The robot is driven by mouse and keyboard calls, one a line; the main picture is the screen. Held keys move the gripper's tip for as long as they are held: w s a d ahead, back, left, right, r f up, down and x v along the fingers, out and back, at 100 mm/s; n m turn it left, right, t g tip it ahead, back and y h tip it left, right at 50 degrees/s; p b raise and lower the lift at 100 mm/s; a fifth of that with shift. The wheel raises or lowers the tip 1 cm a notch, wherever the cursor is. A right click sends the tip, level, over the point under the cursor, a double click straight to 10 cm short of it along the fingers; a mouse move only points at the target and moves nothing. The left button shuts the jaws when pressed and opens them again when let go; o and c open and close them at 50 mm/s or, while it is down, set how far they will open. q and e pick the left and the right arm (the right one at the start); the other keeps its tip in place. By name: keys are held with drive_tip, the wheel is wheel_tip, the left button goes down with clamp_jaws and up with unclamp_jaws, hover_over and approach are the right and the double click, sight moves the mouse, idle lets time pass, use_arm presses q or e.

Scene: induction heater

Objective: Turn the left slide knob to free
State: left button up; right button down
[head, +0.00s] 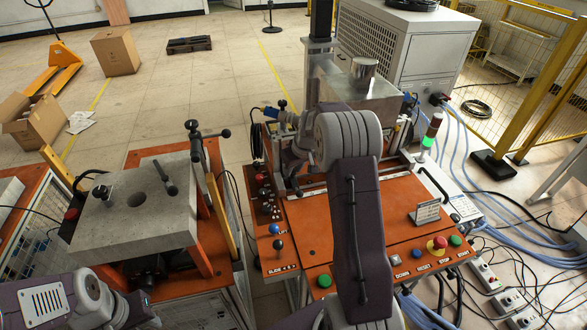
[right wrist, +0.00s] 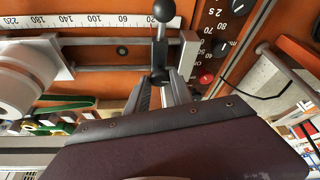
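The slide knob, a black ball (right wrist: 163,10) on a grey stem with a black base, stands at the rail in the right wrist view. My right gripper (right wrist: 165,82) is just below it there, its two fingers apart, with the dark base showing between and beyond them. I cannot tell whether they touch it. In the head view my right gripper (head: 291,178) reaches down to the left end of the machine's rail, and my arm hides part of that area. My left gripper (head: 148,316) is low at the left, empty-looking, its fingers unclear.
The orange machine table (head: 305,225) carries blue (head: 275,229) and black (head: 278,244) ball levers at its left edge. A control panel with a red button (right wrist: 206,78) lies right of the knob. A grey steel plate (head: 150,215) stands at left. Cables lie at right.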

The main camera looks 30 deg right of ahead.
drive_tip(key=shift+f, duration=0.15)
drive_tip(key=shift+d+n+b, duration=0.1)
drive_tip(key=shift+n+b, duration=0.3)
drive_tip(key=shift+b, duration=0.1)
drive_tip(key=shift+n+y, duration=0.3)
drive_tip(key=c, duration=1.1)
unclamp_jaws()
drive_tip(key=shift+r, duration=0.2)
